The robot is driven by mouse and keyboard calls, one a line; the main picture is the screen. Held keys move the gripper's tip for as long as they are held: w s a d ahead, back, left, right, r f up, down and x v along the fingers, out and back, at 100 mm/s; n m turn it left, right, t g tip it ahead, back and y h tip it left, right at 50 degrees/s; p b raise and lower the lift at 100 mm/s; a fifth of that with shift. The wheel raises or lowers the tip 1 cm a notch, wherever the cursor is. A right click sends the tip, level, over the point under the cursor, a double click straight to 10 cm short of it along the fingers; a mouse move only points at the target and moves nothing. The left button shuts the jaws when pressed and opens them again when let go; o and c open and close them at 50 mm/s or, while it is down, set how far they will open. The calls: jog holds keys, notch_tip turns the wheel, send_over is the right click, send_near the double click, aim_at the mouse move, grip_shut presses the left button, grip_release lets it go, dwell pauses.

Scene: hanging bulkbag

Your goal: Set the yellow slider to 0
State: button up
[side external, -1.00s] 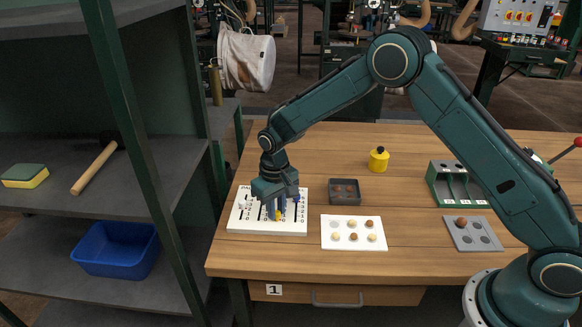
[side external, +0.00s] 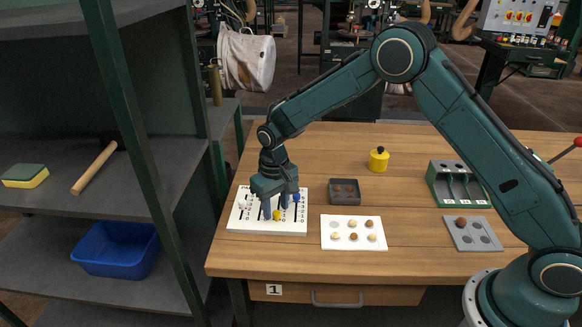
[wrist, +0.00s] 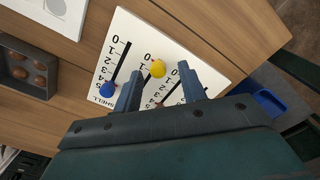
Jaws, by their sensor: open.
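The white slider board (side external: 236,222) lies at the table's left end. The yellow slider (side external: 277,216) sits near the board's front edge. In the wrist view its round knob (wrist: 158,69) is beside the 0 mark, at that end of its slot. My gripper (side external: 275,208) is over the board with its fingers spread. In the wrist view my open gripper (wrist: 160,84) has one finger on each side of the yellow knob's line, with visible gaps to the knob. The slot behind the knob is partly hidden by my gripper.
A blue slider (wrist: 106,90) sits at the far end of the neighbouring slot from its 0; a white slider (side external: 243,205) is at the board's left. A grey tray (side external: 333,199) and a white plate with several round pieces (side external: 328,243) lie to the right.

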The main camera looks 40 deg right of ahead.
aim_at(278, 214)
notch_tip(278, 214, up, 13)
jog(key=shift+f, duration=0.2)
dwell(0.3)
jog(key=s+d+r+t, duration=0.1)
jog(key=s+d+r, duration=0.2)
jog(key=s+r, duration=0.4)
jog(key=s+d+r+t, duration=0.2)
jog(key=s+d+r, duration=0.2)
jog(key=s+r, duration=0.3)
jog(key=s+d+t, duration=0.1)
jog(key=s+d, duration=0.1)
jog(key=s, duration=0.8)
jog(key=s+d+t, duration=0.1)
jog(key=s, duration=0.9)
jog(key=shift+d+t, duration=0.3)
jog(key=shift+d, duration=0.05)
